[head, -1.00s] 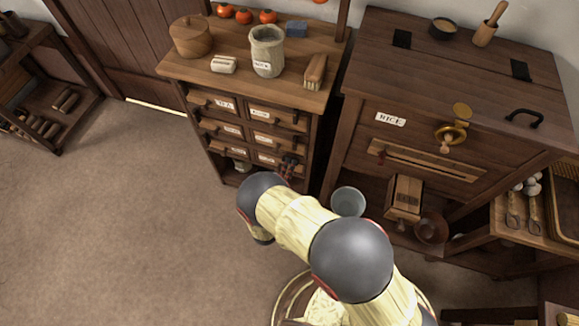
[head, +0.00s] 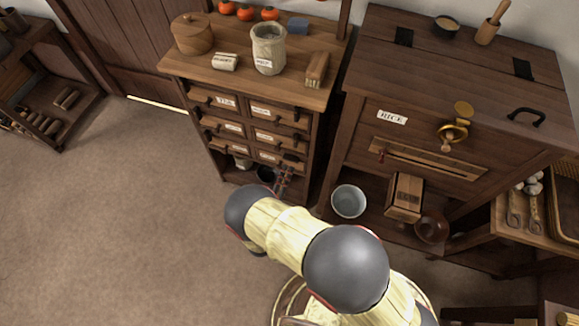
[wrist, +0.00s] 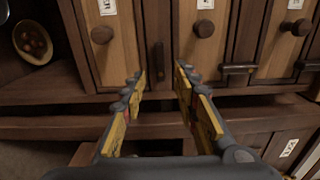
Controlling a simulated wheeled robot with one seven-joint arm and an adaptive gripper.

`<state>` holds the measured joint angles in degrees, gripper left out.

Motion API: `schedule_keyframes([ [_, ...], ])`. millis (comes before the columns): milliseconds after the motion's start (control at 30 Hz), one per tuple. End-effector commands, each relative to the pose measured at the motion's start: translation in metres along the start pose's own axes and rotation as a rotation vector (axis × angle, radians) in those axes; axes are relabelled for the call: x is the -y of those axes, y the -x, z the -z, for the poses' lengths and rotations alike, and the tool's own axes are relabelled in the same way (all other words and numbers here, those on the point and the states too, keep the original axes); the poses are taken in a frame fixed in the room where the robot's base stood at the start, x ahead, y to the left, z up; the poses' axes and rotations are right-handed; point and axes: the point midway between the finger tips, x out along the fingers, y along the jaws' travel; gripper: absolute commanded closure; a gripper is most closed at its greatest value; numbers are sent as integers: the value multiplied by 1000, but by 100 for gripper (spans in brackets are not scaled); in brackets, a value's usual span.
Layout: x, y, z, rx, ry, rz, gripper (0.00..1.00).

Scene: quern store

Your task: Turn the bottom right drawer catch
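The small drawer chest (head: 313,140) stands left of centre in the head view, with two columns of labelled drawers. The bottom right drawer (head: 272,159) is low on its front. The wrist view is turned sideways; this drawer seems to be the leftmost one (wrist: 115,50), with a round dark knob (wrist: 102,35). A dark bar catch (wrist: 158,60) stands upright in that picture on the strip beside it, not across the drawer face. My gripper (wrist: 159,77) is open, its fingertips either side of the catch's line. I cannot tell whether they touch it. In the head view my gripper (head: 284,181) is small.
Two other catches, a nearer (wrist: 238,68) and a farther one (wrist: 305,65), lie crosswise in the wrist view. A bowl (wrist: 32,42) sits in the space below the drawers. The rice chest (head: 440,135) stands close on the right, with a grey bowl (head: 348,201) beneath. Floor at left is clear.

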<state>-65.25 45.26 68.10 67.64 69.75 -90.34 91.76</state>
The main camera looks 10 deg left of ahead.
Motion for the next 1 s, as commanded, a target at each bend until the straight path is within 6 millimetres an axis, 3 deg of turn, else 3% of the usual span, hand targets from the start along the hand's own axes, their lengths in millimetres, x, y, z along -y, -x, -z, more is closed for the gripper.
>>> schedule_keyframes([
  [200,0,42,-2,5,1,-1,70],
  [400,0,65,-1,3,0,-1,70],
  [1000,-1,71,0,0,0,-1,70],
])
